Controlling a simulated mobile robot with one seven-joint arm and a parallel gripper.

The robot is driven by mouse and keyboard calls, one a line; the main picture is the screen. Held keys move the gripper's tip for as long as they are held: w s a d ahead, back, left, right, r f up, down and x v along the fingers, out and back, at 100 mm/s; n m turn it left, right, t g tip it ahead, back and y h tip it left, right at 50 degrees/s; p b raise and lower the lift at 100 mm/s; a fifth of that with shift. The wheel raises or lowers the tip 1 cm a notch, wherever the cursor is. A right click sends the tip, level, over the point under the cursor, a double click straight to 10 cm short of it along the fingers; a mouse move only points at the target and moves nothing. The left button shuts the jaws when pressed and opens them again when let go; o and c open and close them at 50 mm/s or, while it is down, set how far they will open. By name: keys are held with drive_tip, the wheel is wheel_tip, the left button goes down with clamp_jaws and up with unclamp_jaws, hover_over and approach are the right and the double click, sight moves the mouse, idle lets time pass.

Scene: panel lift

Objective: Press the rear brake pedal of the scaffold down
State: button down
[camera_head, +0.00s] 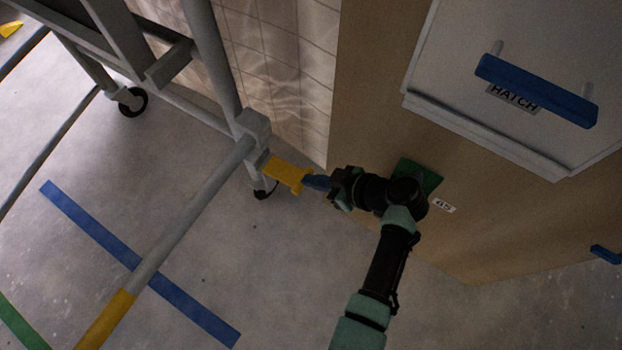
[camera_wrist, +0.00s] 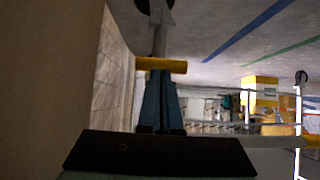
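The yellow brake pedal (camera_head: 284,172) sticks out from the foot of the grey scaffold post (camera_head: 252,130), above a black caster (camera_head: 265,190). In the wrist view the pedal (camera_wrist: 160,64) is a yellow bar across the fingertips, with the caster fork (camera_wrist: 158,30) behind it. My gripper (camera_head: 310,182) reaches in from the right, its blue fingertips at the pedal's outer end. The fingers (camera_wrist: 159,82) are together, with nothing seen between them. I cannot tell whether they touch the pedal. The pedal looks roughly level or slightly tilted.
A wooden panel (camera_head: 365,100) with a white hatch (camera_head: 440,60) and blue handle (camera_head: 535,90) stands close on the right. A tiled wall (camera_head: 280,60) is behind the post. A scaffold rail (camera_head: 190,215) runs to the front left. Open floor lies below, with blue tape (camera_head: 190,308).

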drive_tip(key=shift+a, duration=0.25)
drive_tip(key=shift+r, duration=0.1)
drive_tip(key=shift+s+d+r+p, duration=0.15)
drive_tip(key=shift+d+r+p, duration=0.1)
drive_tip(key=shift+p, duration=0.1)
drive_tip(key=p+v, duration=0.5)
drive_tip(key=v, duration=0.7)
drive_tip(key=shift+d, duration=0.4)
drive_tip(key=shift+s+f, duration=0.1)
drive_tip(key=shift+f, duration=0.05)
